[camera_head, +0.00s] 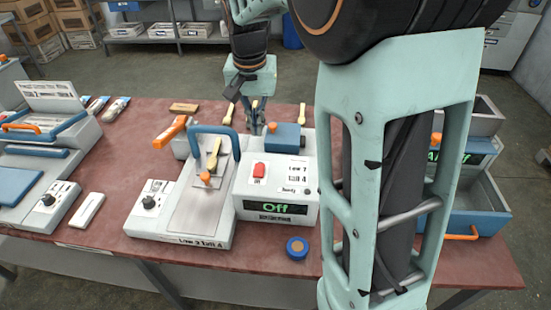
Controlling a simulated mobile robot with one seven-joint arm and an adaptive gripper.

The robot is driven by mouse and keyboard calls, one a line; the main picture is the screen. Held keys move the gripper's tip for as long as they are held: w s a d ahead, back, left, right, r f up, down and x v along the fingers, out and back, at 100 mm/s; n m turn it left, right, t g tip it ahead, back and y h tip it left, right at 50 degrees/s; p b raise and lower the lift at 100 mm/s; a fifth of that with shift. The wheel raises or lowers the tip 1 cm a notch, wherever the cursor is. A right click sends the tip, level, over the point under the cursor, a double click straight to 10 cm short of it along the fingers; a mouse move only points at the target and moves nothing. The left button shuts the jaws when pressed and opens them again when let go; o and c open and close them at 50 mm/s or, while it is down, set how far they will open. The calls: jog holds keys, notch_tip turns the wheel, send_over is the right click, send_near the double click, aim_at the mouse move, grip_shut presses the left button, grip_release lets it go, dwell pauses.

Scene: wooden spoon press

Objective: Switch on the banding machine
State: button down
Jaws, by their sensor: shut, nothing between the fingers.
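A white machine (228,226) with a blue arched handle (236,140) stands at the middle of the table. Its right-hand box carries a red switch (259,170) and a dark display (275,207) reading "Off" in green. A black knob (149,202) sits on its left part. I cannot read a label that names it the banding machine. The machine partly hides the fingertips.
Another white machine (62,205) with blue handles stands at the left. A grey and blue unit (485,215) with a green display is at the right, partly behind my arm. Wooden spoons (228,113) lie at the back. A blue round item (297,248) sits in front.

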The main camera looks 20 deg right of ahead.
aim_at(260, 166)
jog(key=shift+f, duration=0.1)
dwell(0.4)
jog(key=f, duration=0.4)
jog(key=w+f, duration=0.1)
jog(key=f, duration=0.4)
jog(key=w+f+p, duration=0.1)
jog(key=f, duration=0.3)
jog(key=shift+d+f, duration=0.3)
jog(key=shift+d, duration=0.05)
